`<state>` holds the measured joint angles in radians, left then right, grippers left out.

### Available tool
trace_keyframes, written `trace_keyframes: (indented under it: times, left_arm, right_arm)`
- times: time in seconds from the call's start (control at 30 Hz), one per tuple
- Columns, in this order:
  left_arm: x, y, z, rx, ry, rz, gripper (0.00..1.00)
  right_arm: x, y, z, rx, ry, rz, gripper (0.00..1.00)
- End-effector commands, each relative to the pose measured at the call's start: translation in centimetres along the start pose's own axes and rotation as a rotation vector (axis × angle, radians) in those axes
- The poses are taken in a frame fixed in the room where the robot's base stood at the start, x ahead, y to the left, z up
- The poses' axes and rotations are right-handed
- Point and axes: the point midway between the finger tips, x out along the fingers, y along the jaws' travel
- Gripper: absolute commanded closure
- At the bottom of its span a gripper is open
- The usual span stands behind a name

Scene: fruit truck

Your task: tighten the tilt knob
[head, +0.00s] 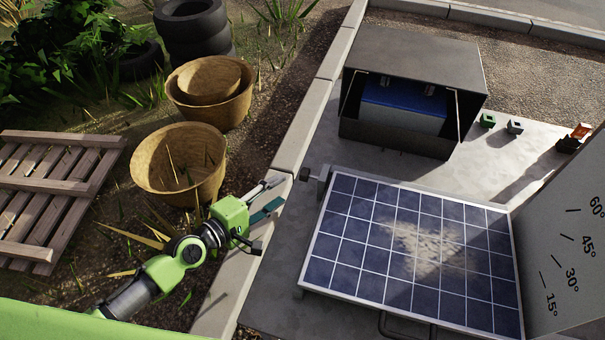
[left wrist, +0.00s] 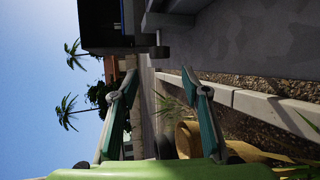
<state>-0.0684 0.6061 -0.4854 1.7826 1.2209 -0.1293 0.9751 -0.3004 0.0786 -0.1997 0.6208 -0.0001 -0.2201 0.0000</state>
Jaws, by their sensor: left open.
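The solar panel (head: 405,240) lies low and nearly flat on the grey slab, its blue cells facing up. A small dark knob (head: 304,173) sticks out at the panel's upper left edge. My left gripper (head: 277,193) is open and empty, just left of the knob and apart from it. In the left wrist view the open teal-padded fingers (left wrist: 160,78) point toward what looks like the same knob (left wrist: 159,52), which shows beyond the fingertips, roughly between them. My right gripper is not in view.
An angle plate (head: 565,245) marked 15° to 60° stands at the panel's right. An open box (head: 414,75) with a blue battery sits behind the panel. A concrete kerb (head: 308,125) runs beside my gripper. Baskets (head: 180,165), a pallet (head: 50,200) and tyres lie left.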

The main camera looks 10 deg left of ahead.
Motion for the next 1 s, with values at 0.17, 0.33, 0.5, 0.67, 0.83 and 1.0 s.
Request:
trace_keyframes:
  times: [0.17, 0.33, 0.5, 0.67, 0.83, 1.0]
  left_arm:
    - [4.0, 0.2, 0.0, 0.0, 0.001, 0.003, 0.58]
    - [7.4, 0.1, 0.0, 0.001, 0.0, 0.002, 0.58]
    - [9.8, 0.0, -0.1, 0.001, 0.0, 0.002, 0.58]
    - [10.8, 0.0, 0.0, 0.002, 0.0, 0.001, 0.58]
    - [10.9, 0.0, 0.0, 0.001, 0.0, 0.0, 0.58]
    - [10.9, 0.0, 0.0, 0.001, 0.0, 0.0, 0.68]
  right_arm:
    - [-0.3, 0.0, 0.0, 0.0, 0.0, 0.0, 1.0]
    - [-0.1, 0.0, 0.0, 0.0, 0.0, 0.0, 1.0]
    - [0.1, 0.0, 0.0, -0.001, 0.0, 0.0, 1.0]
    - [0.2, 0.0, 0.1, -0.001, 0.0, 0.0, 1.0]
    - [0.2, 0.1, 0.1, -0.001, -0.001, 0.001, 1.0]
    - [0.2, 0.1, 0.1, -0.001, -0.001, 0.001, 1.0]
